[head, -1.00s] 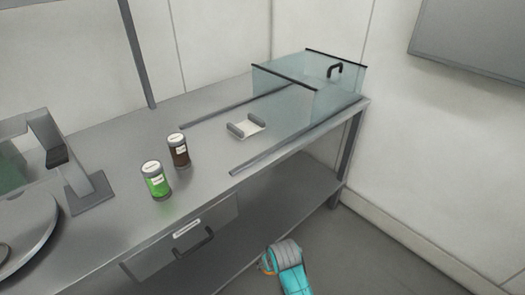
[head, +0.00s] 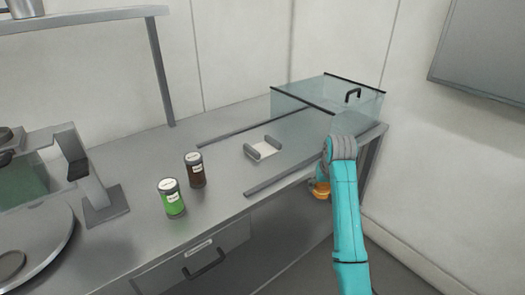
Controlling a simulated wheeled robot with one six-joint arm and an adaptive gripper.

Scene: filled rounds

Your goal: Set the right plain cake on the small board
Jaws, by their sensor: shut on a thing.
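A small pale board (head: 263,149) with a raised grey piece at each of two opposite ends lies on the steel counter, between two dark rails. Nothing sits on it. My teal arm with its grey joint reaches up at the right, in front of the counter's right end. A small orange part shows beside and below that joint; I cannot tell what it is. My gripper's fingers are not visible. No plain cake can be made out.
A clear cover (head: 330,97) with a black handle stands at the rails' far right end. A brown jar (head: 195,172) and a green jar (head: 171,199) stand left of the board. A grey machine (head: 95,185) and a round plate (head: 50,235) are further left.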

